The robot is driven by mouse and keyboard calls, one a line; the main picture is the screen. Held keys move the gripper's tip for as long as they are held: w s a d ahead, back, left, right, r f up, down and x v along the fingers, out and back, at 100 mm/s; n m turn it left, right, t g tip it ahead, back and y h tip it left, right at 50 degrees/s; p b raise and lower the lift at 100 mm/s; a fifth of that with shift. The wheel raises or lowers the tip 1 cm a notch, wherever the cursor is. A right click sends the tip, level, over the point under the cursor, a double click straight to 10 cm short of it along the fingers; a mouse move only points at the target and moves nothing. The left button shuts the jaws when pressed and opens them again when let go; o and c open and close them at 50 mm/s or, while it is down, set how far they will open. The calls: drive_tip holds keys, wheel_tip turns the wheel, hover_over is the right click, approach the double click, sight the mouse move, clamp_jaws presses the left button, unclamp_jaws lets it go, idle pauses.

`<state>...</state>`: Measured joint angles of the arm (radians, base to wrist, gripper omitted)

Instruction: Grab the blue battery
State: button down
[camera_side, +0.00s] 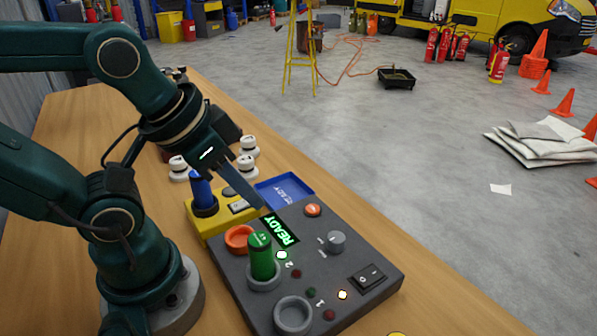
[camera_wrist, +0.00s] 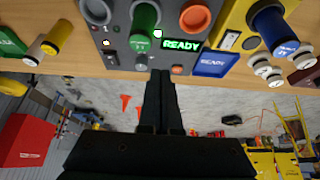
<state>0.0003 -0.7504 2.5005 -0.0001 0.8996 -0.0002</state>
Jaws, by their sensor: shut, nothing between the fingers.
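The blue battery (camera_side: 201,190) stands upright in a dark ring on the yellow charger box (camera_side: 199,227). In the wrist view the blue battery (camera_wrist: 272,30) is at the upper right. My gripper (camera_side: 262,207) is shut and empty. Its fingers point down over the panel side, to the right of the blue battery in the side view and apart from it. In the wrist view my gripper (camera_wrist: 161,73) reaches up from the bottom middle, well left of the blue battery.
A green battery (camera_side: 262,258) stands in a socket of the grey panel (camera_side: 365,305), beside a lit READY display (camera_side: 281,230). An empty grey socket (camera_side: 293,315), a blue tray (camera_side: 288,189) and several white-capped items (camera_side: 247,165) are nearby. The table's edge drops to the floor beyond.

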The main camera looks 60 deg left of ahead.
drive_tip(key=shift+c, duration=1.8)
unclamp_jaws()
